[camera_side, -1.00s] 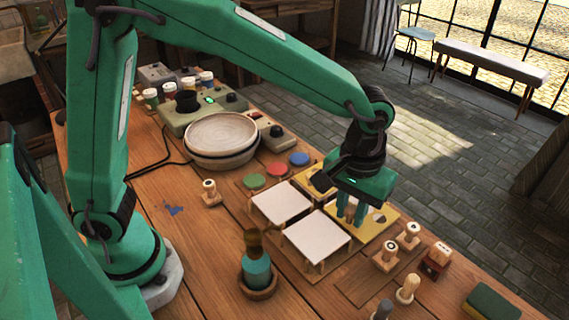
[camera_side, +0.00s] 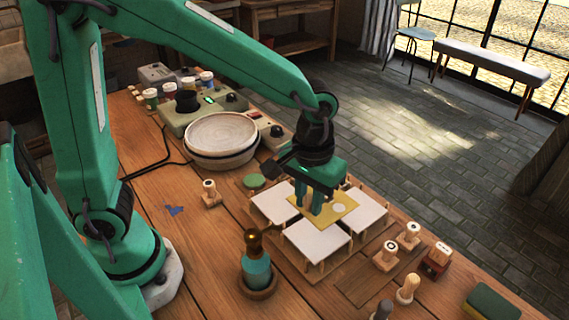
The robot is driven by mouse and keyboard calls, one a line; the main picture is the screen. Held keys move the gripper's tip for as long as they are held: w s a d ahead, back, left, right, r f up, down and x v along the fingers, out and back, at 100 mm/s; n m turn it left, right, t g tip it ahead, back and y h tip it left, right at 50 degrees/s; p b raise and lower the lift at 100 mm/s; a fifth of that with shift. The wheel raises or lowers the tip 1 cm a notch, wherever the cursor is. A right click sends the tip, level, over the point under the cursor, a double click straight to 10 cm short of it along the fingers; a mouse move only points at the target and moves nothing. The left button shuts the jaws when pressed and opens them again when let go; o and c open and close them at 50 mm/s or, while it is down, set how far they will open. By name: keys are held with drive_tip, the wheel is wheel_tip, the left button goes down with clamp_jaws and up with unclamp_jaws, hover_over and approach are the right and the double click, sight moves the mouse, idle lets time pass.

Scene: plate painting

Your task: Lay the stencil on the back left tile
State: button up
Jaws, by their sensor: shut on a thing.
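My gripper (camera_side: 317,207) is shut on a yellow stencil (camera_side: 325,213), a flat sheet with a pale opening towards its right side. The stencil is over the middle of a group of white tiles, and its height above them is hard to judge. One tile (camera_side: 274,203) shows at the left, one (camera_side: 317,240) at the front and one (camera_side: 361,212) at the right. The area behind the stencil is mostly hidden by my gripper.
A green disc (camera_side: 254,181) and stacked bowls (camera_side: 221,136) lie behind left. A teal-bodied tool (camera_side: 256,272) stands in front in a round wooden holder. Wooden stamps (camera_side: 390,254) and a dark green block (camera_side: 491,302) are at the right.

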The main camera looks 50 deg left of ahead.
sight(304, 243)
drive_tip(key=shift+s+a, duration=0.15)
drive_tip(key=shift+a, duration=0.05)
drive_tip(key=shift+f, duration=5.05)
drive_tip(key=shift+f, duration=0.15)
drive_tip(key=o, duration=0.9)
drive_tip(key=shift+o, duration=0.2)
wheel_tip(304, 243, up, 12)
drive_tip(key=shift+r, duration=0.2)
